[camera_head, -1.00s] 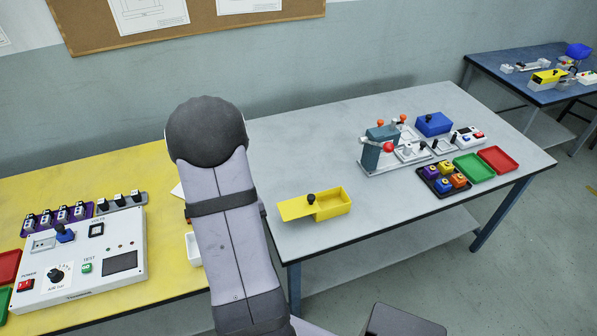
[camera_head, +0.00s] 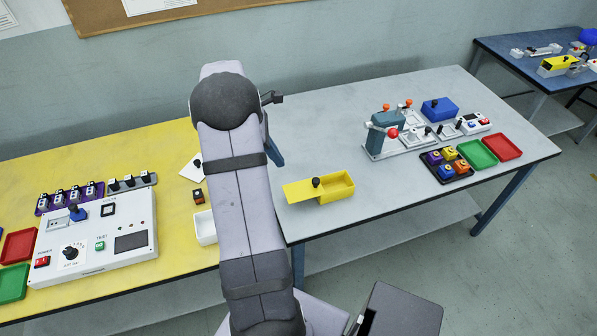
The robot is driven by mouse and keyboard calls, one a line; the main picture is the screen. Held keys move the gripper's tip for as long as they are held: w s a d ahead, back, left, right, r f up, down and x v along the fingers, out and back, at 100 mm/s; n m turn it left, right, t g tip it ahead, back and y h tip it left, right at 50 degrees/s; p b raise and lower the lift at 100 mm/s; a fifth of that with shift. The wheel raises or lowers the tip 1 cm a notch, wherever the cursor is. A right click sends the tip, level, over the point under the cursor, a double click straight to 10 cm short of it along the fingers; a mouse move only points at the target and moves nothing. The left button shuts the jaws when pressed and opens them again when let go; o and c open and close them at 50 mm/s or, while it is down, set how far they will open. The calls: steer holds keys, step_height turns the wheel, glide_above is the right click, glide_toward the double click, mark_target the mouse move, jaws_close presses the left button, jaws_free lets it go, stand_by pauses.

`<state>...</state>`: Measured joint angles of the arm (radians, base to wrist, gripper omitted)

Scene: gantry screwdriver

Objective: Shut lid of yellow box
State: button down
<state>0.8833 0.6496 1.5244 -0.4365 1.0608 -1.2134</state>
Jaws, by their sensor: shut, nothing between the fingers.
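The yellow box (camera_head: 342,189) sits near the front left of the grey table, and its right part is open at the top. Its flat yellow lid (camera_head: 298,191) is slid out to the left and overhangs the box's left end. A black knob (camera_head: 316,182) stands on the lid. My gripper (camera_head: 279,163) shows only in part, as a dark blue-grey piece pointing down from behind my arm. It is shut and empty, to the left of the lid and apart from it. The rest of it is hidden by my arm.
A teal fixture (camera_head: 386,134), a blue box (camera_head: 439,109), a tray of coloured blocks (camera_head: 447,166), and green (camera_head: 477,154) and red (camera_head: 502,146) trays stand to the right. A white tray (camera_head: 205,228) and control panel (camera_head: 95,235) are on the yellow table. Grey tabletop around the box is clear.

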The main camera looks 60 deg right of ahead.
steer(key=p, duration=0.2)
glide_toward(310, 186)
steer(key=f, duration=0.1)
steer(key=w+a+f, duration=0.1)
steer(key=w+f, duration=0.1)
steer(key=shift+a, duration=0.3)
steer(key=shift+s+d+f+p, duration=0.2)
steer(key=shift+s+d+p, duration=0.2)
steer(key=shift+s+p, duration=0.15)
steer(key=shift+s+d+f+p, duration=0.15)
steer(key=shift+s+d+p, duration=0.25)
steer(key=shift+s, duration=0.25)
steer(key=shift+s+d+f, duration=0.1)
steer(key=shift+s+d, duration=0.3)
steer(key=shift+s, duration=0.2)
steer(key=s+d, duration=0.7)
steer(key=shift+s+d, duration=0.4)
